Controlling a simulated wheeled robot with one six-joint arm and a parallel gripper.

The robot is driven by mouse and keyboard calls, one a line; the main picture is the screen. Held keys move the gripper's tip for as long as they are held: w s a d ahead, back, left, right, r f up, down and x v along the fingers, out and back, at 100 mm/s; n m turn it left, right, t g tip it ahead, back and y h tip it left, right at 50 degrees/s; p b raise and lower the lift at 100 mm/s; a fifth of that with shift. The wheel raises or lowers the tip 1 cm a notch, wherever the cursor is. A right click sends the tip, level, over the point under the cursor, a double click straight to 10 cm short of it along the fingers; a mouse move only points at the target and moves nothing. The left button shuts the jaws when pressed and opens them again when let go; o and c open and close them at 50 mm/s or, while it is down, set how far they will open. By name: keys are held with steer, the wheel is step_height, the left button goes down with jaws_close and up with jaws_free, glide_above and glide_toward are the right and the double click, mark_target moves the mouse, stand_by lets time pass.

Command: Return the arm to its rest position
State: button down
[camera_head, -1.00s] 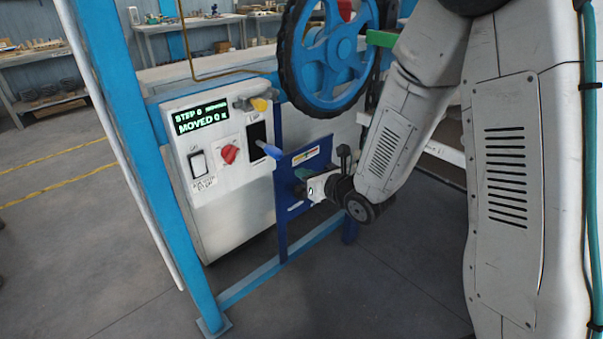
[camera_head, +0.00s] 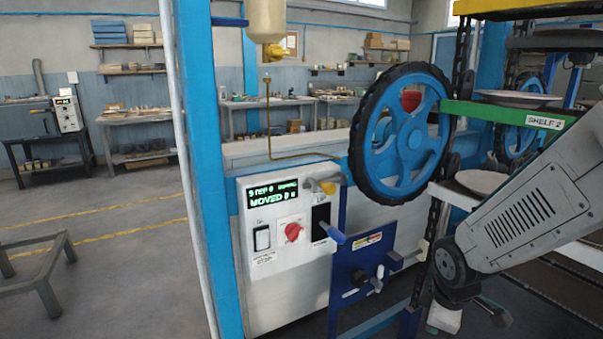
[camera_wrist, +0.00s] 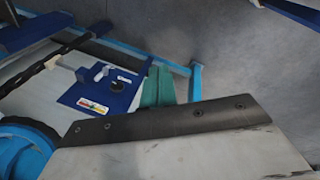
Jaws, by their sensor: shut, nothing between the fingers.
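My gripper (camera_wrist: 157,88) shows in the wrist view as two teal fingers pressed together, with nothing between them. In the head view my arm comes in from the right and bends down at the lower right, so the gripper end is partly hidden there. It is to the right of the blue latch panel (camera_head: 362,266), which has a black knob and a label, and is apart from it. The same panel (camera_wrist: 102,88) shows beyond the fingers in the wrist view.
A white control box (camera_head: 283,289) with a lit display, red knob and blue-handled lever stands left of the panel. A blue handwheel (camera_head: 402,142) is above. Green shelf 2 (camera_head: 493,112) and plates (camera_head: 517,98) are close to my arm. Open floor (camera_head: 120,270) lies left.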

steer(key=s+r+m+g, duration=0.1)
steer(key=s+r+m, duration=1.1)
steer(key=s+r, duration=0.5)
steer(key=shift+s+a+r+y, duration=0.2)
steer(key=shift+s+y, duration=0.2)
steer(key=shift+s, duration=0.4)
steer(key=shift+a, duration=0.1)
stand_by(0.4)
